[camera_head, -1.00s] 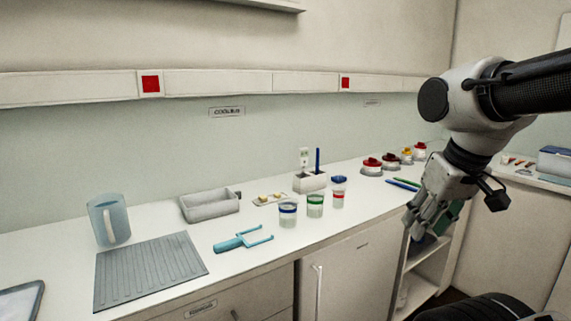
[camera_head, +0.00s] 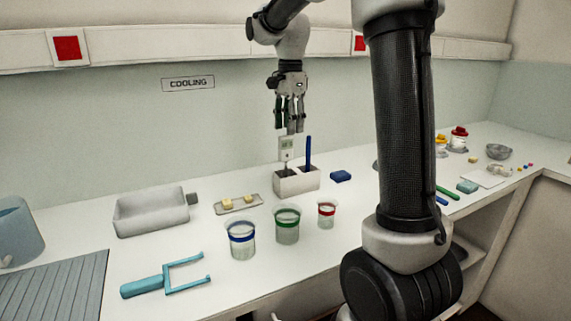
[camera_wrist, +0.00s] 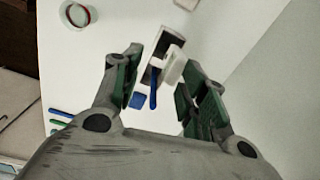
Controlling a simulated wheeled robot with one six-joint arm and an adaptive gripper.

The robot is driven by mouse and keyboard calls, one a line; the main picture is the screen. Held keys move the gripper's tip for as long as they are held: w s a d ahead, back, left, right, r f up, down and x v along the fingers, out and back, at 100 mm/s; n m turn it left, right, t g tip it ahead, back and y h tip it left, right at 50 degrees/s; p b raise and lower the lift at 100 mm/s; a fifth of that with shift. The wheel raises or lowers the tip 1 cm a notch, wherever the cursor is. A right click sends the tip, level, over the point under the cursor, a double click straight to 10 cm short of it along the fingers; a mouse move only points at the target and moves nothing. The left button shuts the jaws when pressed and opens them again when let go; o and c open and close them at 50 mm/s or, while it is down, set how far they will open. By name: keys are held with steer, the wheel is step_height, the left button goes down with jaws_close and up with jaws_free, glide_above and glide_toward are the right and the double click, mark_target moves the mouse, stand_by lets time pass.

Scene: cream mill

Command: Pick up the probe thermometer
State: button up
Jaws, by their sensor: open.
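The probe thermometer (camera_head: 286,149) has a pale body with a small display and stands upright in the left part of a white two-slot holder (camera_head: 297,183). Its lower end is hidden in the holder. A blue stick (camera_head: 308,152) stands in the right slot. My gripper (camera_head: 290,130) is open and empty, pointing down just above the thermometer's top. In the wrist view, the thermometer's pale head (camera_wrist: 174,66) shows between the open green-padded fingers (camera_wrist: 157,92), with the blue stick (camera_wrist: 153,88) close beside it.
Cups with blue (camera_head: 241,240), green (camera_head: 287,226) and red (camera_head: 326,214) bands stand in front of the holder. A grey tray (camera_head: 152,212) and a small dish (camera_head: 237,204) are left. The wall is close behind.

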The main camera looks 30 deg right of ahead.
mark_target(284, 136)
steer(key=shift+m, duration=0.9)
steer(key=w+f, duration=0.2)
steer(key=w, duration=0.1)
steer(key=shift+w+f, duration=0.1)
steer(key=shift+f, duration=0.15)
steer(key=f, duration=0.6)
steer(key=shift+d+f, duration=0.2)
steer(key=shift+f, duration=0.2)
jaws_close()
